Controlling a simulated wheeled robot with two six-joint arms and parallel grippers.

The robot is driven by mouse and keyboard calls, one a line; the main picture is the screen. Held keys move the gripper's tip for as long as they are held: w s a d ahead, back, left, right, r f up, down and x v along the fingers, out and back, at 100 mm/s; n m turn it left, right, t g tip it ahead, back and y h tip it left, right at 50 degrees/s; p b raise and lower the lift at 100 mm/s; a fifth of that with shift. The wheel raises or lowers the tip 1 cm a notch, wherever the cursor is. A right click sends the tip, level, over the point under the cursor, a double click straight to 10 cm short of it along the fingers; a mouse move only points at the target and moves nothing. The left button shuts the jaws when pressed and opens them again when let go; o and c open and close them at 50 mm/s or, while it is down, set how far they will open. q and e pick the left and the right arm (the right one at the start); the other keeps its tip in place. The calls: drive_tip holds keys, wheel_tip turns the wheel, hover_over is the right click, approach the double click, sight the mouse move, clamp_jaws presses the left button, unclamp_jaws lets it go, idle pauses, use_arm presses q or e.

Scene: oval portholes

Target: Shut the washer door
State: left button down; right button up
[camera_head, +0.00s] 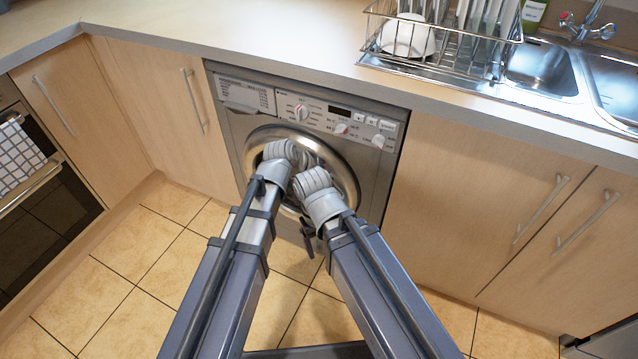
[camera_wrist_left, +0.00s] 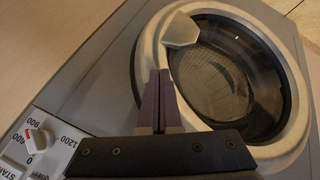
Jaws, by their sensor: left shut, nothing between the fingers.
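The grey washer (camera_head: 235,125) stands under the counter, its control panel along the top. Its round door (camera_head: 262,138) with a silver rim is partly hidden by my arms in the head view. In the left wrist view the door's rim (camera_wrist_left: 292,62) surrounds dark glass and looks close to the front panel; whether it is latched cannot be told. A pale handle piece (camera_wrist_left: 180,30) is on the rim. My left gripper (camera_wrist_left: 158,80) is shut and empty, its tips over the rim below the handle piece; contact is unclear. My right gripper's fingers are not clearly visible by the door.
Wooden cupboard doors (camera_head: 465,185) flank the washer, with bar handles. The counter (camera_head: 290,38) runs above, holding a dish rack (camera_head: 440,40) and sink (camera_head: 540,68). An oven (camera_head: 40,215) with a towel is at left. The tiled floor (camera_head: 130,255) is clear at left.

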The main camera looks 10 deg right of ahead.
use_arm(q)
drive_tip(key=shift+w+d+r, duration=0.1)
drive_tip(key=shift+w+d, duration=0.6)
drive_tip(key=shift+w, duration=0.3)
drive_tip(key=shift+w+d, duration=0.1)
drive_tip(key=shift+r, duration=0.2)
drive_tip(key=shift+r+p, duration=0.2)
drive_tip(key=shift+p, duration=0.25)
drive_tip(key=s+p+v, duration=0.1)
drive_tip(key=p+v, duration=0.4)
drive_tip(key=v, duration=0.2)
drive_tip(key=shift+a, duration=0.45)
drive_tip(key=shift+s+a+f, duration=0.1)
drive_tip(key=shift+s+f, duration=0.1)
